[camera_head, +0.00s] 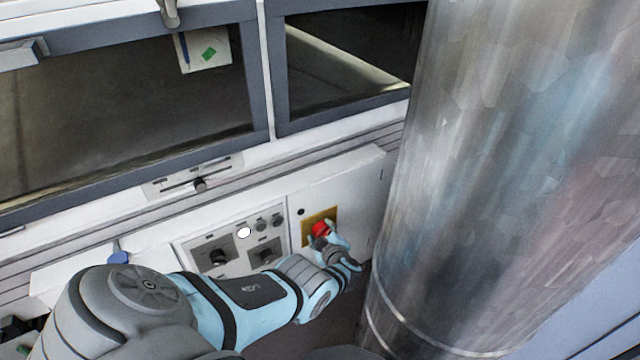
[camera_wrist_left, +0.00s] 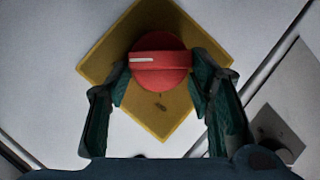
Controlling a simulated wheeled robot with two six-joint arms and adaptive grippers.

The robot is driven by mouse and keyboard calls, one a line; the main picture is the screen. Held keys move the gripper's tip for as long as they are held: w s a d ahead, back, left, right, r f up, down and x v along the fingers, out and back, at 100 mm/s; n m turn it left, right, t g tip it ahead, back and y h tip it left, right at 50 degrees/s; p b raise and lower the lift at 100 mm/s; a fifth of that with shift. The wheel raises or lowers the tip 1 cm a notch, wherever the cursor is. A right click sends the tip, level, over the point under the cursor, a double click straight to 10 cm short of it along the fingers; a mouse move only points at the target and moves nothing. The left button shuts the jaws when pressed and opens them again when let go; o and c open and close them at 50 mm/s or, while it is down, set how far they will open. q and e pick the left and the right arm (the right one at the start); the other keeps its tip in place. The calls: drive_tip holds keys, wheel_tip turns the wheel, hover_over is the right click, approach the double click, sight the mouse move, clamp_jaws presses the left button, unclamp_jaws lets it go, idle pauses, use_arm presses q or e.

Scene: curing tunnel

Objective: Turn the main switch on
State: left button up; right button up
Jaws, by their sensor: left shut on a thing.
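The main switch is a red rotary knob (camera_head: 320,229) on a yellow plate (camera_head: 308,217), set in the white cabinet front at the right. In the left wrist view the red knob (camera_wrist_left: 160,62) sits on its yellow plate (camera_wrist_left: 110,55), with a white mark on the left part of its handle. My left gripper (camera_head: 327,233) reaches in from the left and is shut on the knob. Its fingers (camera_wrist_left: 160,80) lie on both sides of the knob in the wrist view. My right gripper is not in view.
A large metal cylinder (camera_head: 500,170) stands close on the right of the switch. A control panel with black knobs (camera_head: 220,257) and a white button (camera_head: 244,232) lies left of it. Dark tunnel windows (camera_head: 130,110) and a slider (camera_head: 199,184) are above.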

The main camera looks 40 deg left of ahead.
use_arm(q)
drive_tip(key=shift+w+d+r, duration=0.1)
drive_tip(key=shift+w+r, duration=0.05)
idle(0.3)
drive_tip(key=o, duration=1)
drive_tip(key=shift+o, duration=0.6)
drive_tip(key=shift+d, duration=0.15)
